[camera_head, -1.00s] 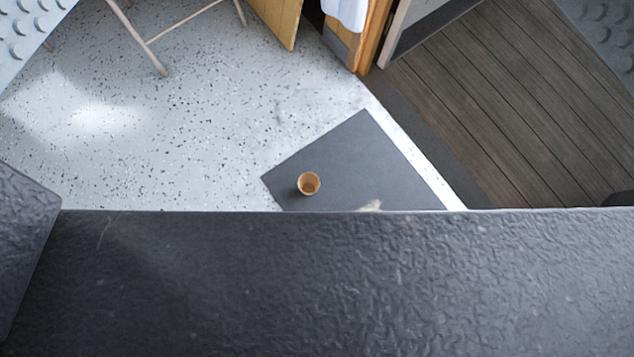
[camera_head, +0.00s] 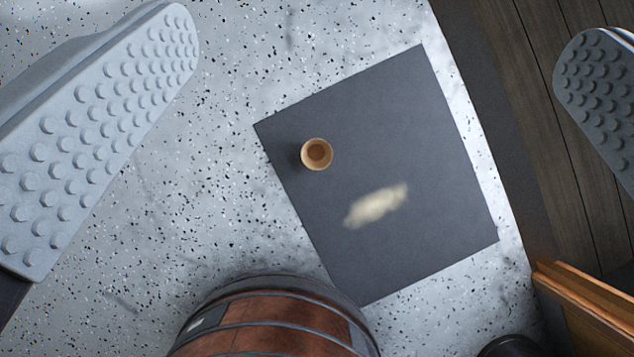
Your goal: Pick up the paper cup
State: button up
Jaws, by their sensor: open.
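The paper cup (camera_head: 317,154) is small and tan. It stands upright on a dark grey mat (camera_head: 420,130) on the floor, near the mat's left edge, and I look down into its open top. My gripper (camera_head: 375,45) is open, with one studded grey finger at the left and the other at the right edge of the picture. The cup shows between the fingers, below them and apart from both. Nothing is held.
A pale smudge (camera_head: 377,205) lies on the mat near the cup. The speckled light floor (camera_head: 240,190) around the mat is mostly clear. Dark wooden boards (camera_head: 590,200) lie to the right. A yellow-brown wooden edge (camera_head: 590,300) is at lower right. A rounded reddish-brown banded thing (camera_head: 270,330) is at the bottom.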

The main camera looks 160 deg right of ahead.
notch_tip(320, 180, down, 14)
jog(key=w+g, duration=0.2)
jog(key=w, duration=0.1)
jog(key=n+g, duration=0.2)
jog(key=g, duration=0.4)
send_over(315, 153)
notch_tip(315, 153, down, 55)
jog(key=shift+r, duration=0.2)
jog(key=shift+c, duration=0.2)
jog(key=c, duration=1)
